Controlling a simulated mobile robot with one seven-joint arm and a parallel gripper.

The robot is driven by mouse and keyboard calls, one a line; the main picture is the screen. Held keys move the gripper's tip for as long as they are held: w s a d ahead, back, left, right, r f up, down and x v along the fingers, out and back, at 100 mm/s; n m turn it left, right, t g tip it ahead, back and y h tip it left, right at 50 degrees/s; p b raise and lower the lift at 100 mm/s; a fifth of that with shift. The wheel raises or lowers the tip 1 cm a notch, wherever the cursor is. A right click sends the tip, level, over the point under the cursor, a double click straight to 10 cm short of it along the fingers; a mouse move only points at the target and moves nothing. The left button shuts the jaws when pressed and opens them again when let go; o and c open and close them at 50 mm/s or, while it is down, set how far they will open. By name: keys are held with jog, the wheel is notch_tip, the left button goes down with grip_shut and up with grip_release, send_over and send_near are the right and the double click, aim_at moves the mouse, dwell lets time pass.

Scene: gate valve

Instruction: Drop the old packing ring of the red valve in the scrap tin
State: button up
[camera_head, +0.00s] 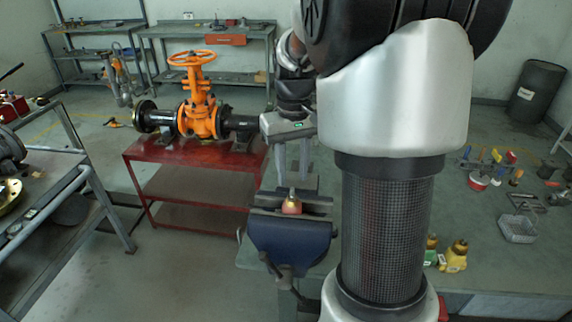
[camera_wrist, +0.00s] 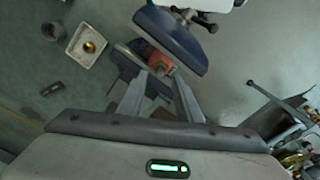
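A small red valve (camera_head: 292,208) with a yellowish upper part and a grey stem sits between the jaws of the blue vise (camera_head: 290,241). In the wrist view the red valve (camera_wrist: 154,58) shows beyond the fingertips, between the vise jaws (camera_wrist: 178,42). My gripper (camera_head: 294,181) points down just above the valve. In the wrist view my gripper (camera_wrist: 160,76) has its fingers apart, with nothing clearly held between them. The packing ring cannot be made out. I cannot tell for sure which container is the scrap tin.
A pale square tray (camera_wrist: 87,45) holds a brass-coloured round piece; a dark block (camera_wrist: 52,89) lies near it. Yellow valves (camera_head: 455,257), a clear tray (camera_head: 518,229) and a red-and-white tub (camera_head: 478,181) stand on the bench. An orange gate valve (camera_head: 202,116) stands behind.

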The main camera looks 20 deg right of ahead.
aim_at(292, 188)
jog(key=shift+f+b, duration=1.75)
jog(key=shift+f, duration=1.15)
jog(key=c, duration=0.6)
jog(key=shift+o, duration=0.2)
jog(key=o, duration=0.6)
jog(key=shift+c, duration=0.2)
jog(key=shift+r, duration=0.1)
